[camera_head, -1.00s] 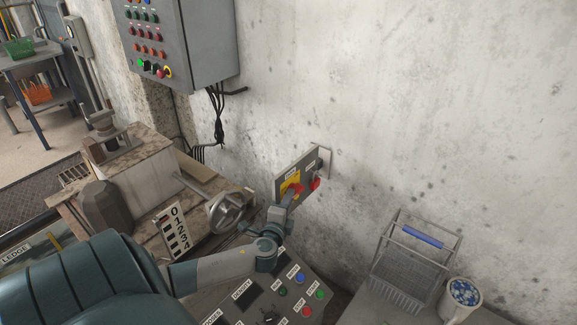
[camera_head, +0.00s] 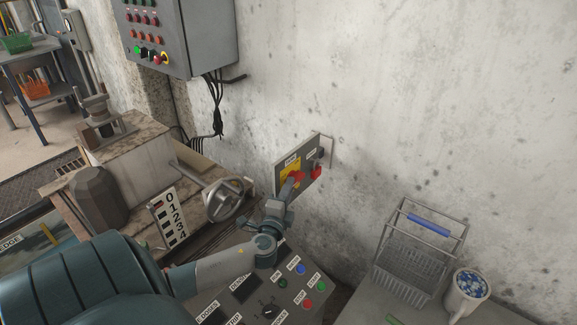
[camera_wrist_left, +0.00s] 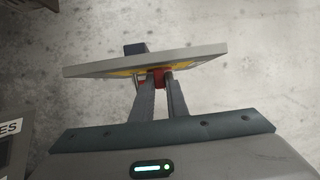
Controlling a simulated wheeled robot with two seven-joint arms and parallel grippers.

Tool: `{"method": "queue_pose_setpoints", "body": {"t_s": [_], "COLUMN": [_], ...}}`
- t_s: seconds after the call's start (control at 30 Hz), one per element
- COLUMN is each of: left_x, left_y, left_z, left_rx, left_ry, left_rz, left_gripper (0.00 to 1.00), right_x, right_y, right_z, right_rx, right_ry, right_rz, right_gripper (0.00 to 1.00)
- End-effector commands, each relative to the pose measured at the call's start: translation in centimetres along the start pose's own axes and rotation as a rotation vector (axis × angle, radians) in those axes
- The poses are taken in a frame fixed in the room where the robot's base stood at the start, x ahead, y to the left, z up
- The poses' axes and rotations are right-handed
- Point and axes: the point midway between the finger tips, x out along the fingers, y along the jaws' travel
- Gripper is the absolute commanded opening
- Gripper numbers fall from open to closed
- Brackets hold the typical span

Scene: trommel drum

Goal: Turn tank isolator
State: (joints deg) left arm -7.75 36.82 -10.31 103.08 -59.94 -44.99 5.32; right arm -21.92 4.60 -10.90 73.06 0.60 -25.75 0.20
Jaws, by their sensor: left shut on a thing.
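A grey switch panel (camera_head: 279,177) is mounted on the concrete wall. It carries a yellow plate (camera_head: 288,169) with a red rotary handle (camera_head: 298,177), and a second red part (camera_head: 316,173) to the right. The panel's labels are too small to read, so I cannot tell which one says tank. My left gripper (camera_head: 289,186) is at the yellow plate, shut on the red handle. In the left wrist view, the two fingers (camera_wrist_left: 158,88) reach up to the red handle (camera_wrist_left: 158,76) beneath the panel's edge (camera_wrist_left: 205,54). The handle's exact angle is mostly hidden. My right gripper is out of view.
A control desk (camera_head: 245,310) with buttons lies below my left arm. A handwheel (camera_head: 226,201) stands left of the panel. A button cabinet (camera_head: 195,45) hangs upper left. The wall right of the panel is bare.

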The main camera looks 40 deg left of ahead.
Motion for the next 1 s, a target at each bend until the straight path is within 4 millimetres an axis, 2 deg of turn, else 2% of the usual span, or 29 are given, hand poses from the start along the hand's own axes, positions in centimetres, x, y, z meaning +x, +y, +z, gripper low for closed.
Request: {"method": "queue_pose_setpoints", "body": {"t_s": [0.03,0.2,0.23,0.3,0.77,1.0], "left_x": [0.3,0.4,0.4,0.4,-0.3,-2.5], "left_y": [-0.5,-0.6,-0.6,-0.6,-0.1,0.0], "left_z": [0.3,0.3,0.3,0.3,0.0,0.0], "left_rx": [-0.001,-0.001,-0.001,-0.001,-0.001,-0.002], "left_ry": [-0.006,-0.006,-0.006,-0.005,-0.001,0.000], "left_rz": [-0.009,-0.010,-0.010,-0.009,-0.003,-0.001], "left_gripper": [0.00,0.00,0.18,0.32,0.32,0.32], "right_x": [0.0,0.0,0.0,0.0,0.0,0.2], "right_y": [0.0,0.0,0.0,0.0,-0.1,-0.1], "right_z": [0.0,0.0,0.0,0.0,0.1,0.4], "right_rx": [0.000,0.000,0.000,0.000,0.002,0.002], "right_ry": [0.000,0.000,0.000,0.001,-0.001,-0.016], "right_rz": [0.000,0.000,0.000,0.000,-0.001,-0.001], "right_gripper": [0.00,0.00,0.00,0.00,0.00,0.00]}}
